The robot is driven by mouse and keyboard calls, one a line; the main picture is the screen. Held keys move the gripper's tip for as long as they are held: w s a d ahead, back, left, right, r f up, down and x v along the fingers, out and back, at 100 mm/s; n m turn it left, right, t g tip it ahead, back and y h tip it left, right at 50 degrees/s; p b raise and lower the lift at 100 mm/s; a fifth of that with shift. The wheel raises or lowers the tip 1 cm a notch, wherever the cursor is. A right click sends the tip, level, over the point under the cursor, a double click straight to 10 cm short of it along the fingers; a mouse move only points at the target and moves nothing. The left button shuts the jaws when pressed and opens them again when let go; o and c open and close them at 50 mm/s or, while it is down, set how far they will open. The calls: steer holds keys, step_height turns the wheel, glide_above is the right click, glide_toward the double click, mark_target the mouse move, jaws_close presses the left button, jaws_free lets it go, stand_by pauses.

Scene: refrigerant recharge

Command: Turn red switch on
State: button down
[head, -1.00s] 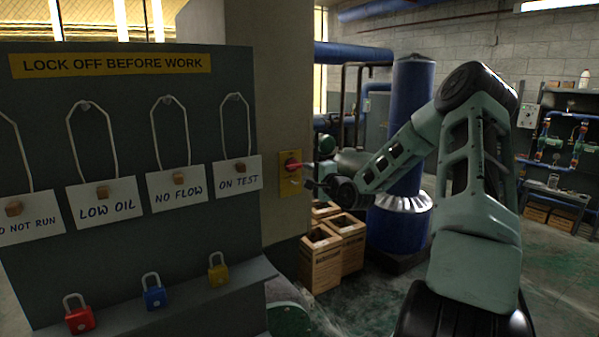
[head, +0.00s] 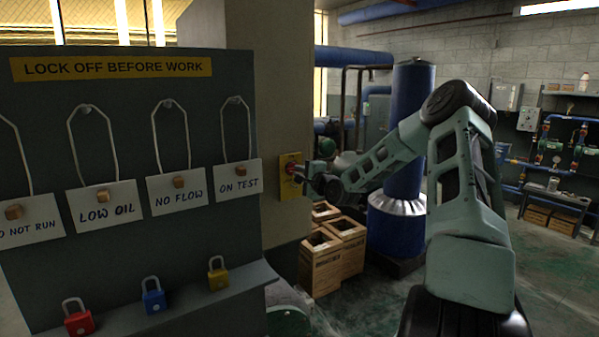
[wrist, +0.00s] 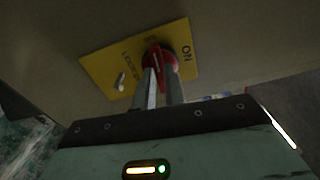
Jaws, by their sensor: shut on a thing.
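The red switch (head: 290,167) is a rotary handle on a yellow plate (head: 284,191), fixed to the side of a beige pillar. In the wrist view the red switch (wrist: 155,54) has a round base and a raised grip. The yellow plate (wrist: 101,69) there carries "ON" at its right end and partly readable lettering at left. My gripper (head: 302,174) is at the switch in the head view. In the wrist view my gripper (wrist: 158,78) has its two fingers closed on the red grip, partly hiding it.
A grey lock-off board (head: 130,130) with hanging tags stands at left, close to the switch. Its ledge holds red (head: 78,317), blue (head: 153,296) and yellow (head: 218,273) padlocks.

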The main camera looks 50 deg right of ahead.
steer(key=shift+s+f+m+p, duration=0.15)
steer(key=shift+m+p, duration=0.65)
steer(key=shift+m, duration=0.9)
steer(key=m+p, duration=0.1)
steer(key=m, duration=0.3)
steer(key=shift+f+m, duration=0.1)
steer(key=shift+m, duration=0.2)
